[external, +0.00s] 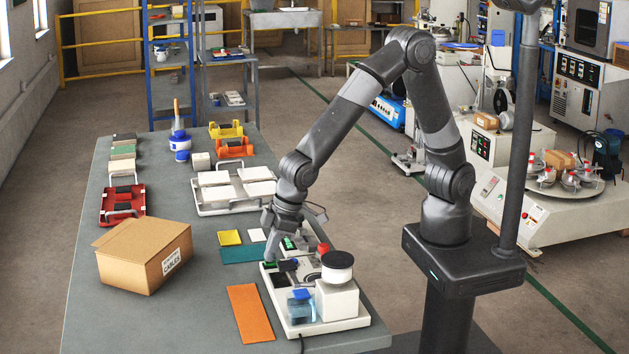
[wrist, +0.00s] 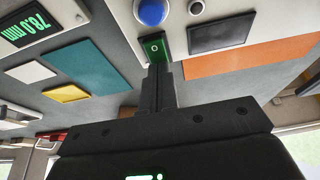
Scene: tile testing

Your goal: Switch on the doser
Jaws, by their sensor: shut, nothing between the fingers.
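The doser (external: 335,323) appears to be the white unit at the table's front right, with a black-lidded white block and a blue bottle (external: 300,307) on it. In the wrist view a green switch (wrist: 155,47) with a pale ring mark sits on a white panel, beside a dark screen (wrist: 219,33) and a blue round part (wrist: 151,11). My gripper (external: 269,257) is shut and empty, pointing down at the doser's far left corner. In the wrist view its fingertips (wrist: 158,70) are right at the switch's edge; I cannot tell whether they touch it.
A device with a lit green readout (wrist: 41,24) stands close by. Teal (external: 246,254) and orange (external: 250,313) plates lie flat beside the doser. A cardboard box (external: 143,255) stands at the left. A white tray of tiles (external: 201,208) is behind. Grey table shows between them.

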